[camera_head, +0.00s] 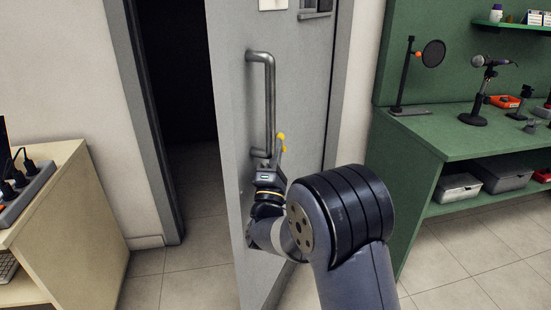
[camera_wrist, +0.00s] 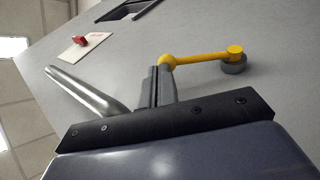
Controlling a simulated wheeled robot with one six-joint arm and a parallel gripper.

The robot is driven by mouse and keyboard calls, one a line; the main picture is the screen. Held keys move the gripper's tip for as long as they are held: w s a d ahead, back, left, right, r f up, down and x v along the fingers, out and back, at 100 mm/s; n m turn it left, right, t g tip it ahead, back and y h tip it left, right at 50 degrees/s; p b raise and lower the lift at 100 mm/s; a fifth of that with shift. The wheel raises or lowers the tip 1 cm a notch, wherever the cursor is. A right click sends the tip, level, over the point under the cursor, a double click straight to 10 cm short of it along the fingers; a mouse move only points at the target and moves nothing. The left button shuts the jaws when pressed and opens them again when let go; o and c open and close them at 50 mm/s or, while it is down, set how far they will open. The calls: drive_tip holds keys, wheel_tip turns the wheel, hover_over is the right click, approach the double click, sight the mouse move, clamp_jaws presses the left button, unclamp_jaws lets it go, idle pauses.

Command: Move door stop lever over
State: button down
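The yellow door stop lever (camera_wrist: 205,58) is on the grey door. In the wrist view its round knob lies at my fingertips and its rod runs right to a thicker yellow end at a dark grey round foot (camera_wrist: 235,66). My gripper (camera_wrist: 158,72) has its fingers together. The knob touches or nearly touches the fingertips; I cannot tell which, but it does not look clamped between them. In the head view my gripper (camera_head: 279,152) is by the lower end of the door handle, with yellow lever parts (camera_head: 282,138) showing at its tip. The rest of the lever is hidden there.
The grey door (camera_head: 228,120) stands ajar, with a dark opening to its left. A metal pull handle (camera_head: 269,95) is close to my gripper. A wooden desk (camera_head: 75,235) stands left, a green workbench (camera_head: 430,140) right. A white plate with a red part (camera_wrist: 85,45) is on the door.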

drive_tip(key=shift+w+r, duration=0.2)
drive_tip(key=shift+r, duration=0.1)
